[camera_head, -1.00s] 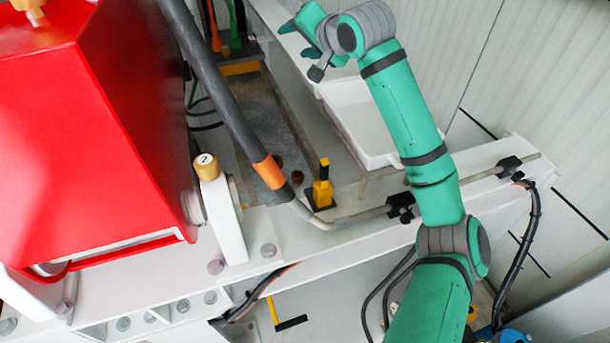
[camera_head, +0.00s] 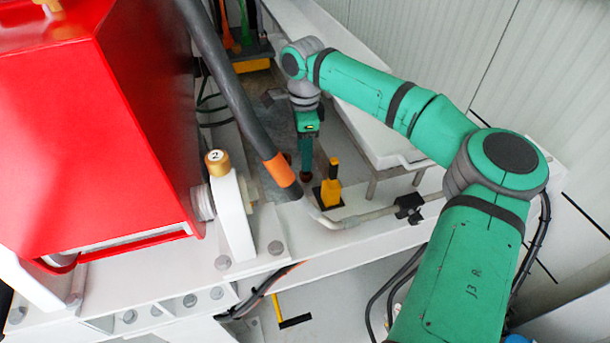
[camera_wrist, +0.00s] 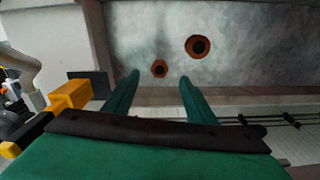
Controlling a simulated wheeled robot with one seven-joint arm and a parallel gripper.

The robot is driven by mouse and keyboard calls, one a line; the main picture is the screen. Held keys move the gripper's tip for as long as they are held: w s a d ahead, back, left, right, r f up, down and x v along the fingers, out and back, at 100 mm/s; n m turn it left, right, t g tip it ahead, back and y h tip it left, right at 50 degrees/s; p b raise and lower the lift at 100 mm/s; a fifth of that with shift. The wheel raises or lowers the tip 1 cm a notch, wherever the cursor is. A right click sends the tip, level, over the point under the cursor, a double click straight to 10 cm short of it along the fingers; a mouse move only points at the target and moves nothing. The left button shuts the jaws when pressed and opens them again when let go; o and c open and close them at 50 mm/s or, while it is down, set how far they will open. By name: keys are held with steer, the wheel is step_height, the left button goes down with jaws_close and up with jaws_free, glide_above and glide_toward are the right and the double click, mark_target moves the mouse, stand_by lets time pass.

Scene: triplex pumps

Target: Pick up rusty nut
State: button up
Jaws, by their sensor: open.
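In the wrist view, a larger-looking rusty nut (camera_wrist: 198,47) is at upper right, beyond the right fingertip. In the head view, my gripper (camera_head: 306,168) points down over the grey panel. I cannot tell the exact height between fingers and nut.
A yellow-and-black block (camera_head: 331,190) stands close to the right of my gripper; it also shows in the wrist view (camera_wrist: 72,95). A dark pipe with an orange band (camera_head: 279,170) slants at left. A white tray (camera_head: 385,150) is at right. A red housing (camera_head: 90,140) fills the left.

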mark_target(306, 176)
steer(key=shift+d+f, duration=0.2)
steer(key=shift+f, duration=3.15)
steer(key=c, duration=1.1)
steer(key=shift+c, duration=0.2)
steer(key=shift+r, duration=0.15)
